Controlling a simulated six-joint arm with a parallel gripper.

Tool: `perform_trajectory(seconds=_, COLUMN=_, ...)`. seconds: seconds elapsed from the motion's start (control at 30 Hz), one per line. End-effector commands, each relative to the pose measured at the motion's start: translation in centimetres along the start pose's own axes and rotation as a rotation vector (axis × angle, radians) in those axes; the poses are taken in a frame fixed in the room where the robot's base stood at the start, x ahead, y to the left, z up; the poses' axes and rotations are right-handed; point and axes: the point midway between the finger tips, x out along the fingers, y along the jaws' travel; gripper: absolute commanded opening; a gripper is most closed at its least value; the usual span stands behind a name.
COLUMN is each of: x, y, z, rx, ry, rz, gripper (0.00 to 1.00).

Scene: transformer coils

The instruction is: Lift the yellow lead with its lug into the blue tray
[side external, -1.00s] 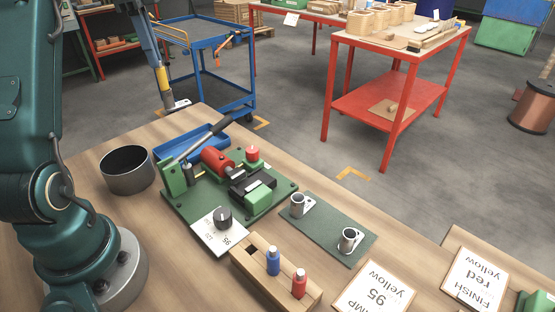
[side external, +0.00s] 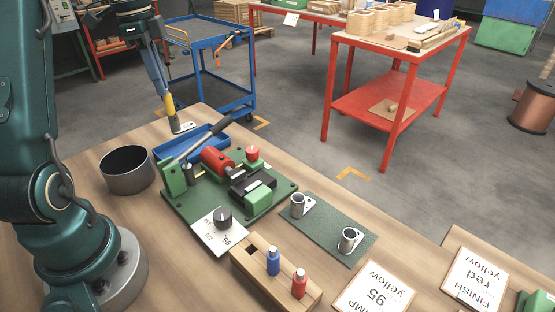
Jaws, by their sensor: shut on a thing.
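The yellow lead (side external: 169,104) hangs steeply from my gripper (side external: 164,91), which is shut on it. Its silvery lug (side external: 183,127) is at the lower end, with the flat tongue pointing right. The lug appears just above or at the back rim of the blue tray (side external: 216,142); I cannot tell whether it touches. The tray lies behind the green press board, and the press's lever and body hide part of it.
The green press board (side external: 269,201) with its raised dark lever (side external: 206,136) stands directly in front of the tray. A dark round pot (side external: 127,182) is to the left. Two lugs stand on a green mat (side external: 325,228). A wooden block (side external: 245,266) holds red and blue pieces.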

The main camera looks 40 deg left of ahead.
Motion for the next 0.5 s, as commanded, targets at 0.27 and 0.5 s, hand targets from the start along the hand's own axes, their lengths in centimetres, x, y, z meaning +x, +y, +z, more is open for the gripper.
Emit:
perform_trajectory(seconds=0.27, x=0.3, y=0.0, z=0.0, rx=0.0, ry=0.0, rz=0.0, gripper=0.0)
perform_trajectory(seconds=0.5, x=1.4, y=0.0, z=0.1, rx=0.0, ry=0.0, rz=0.002, gripper=0.0)
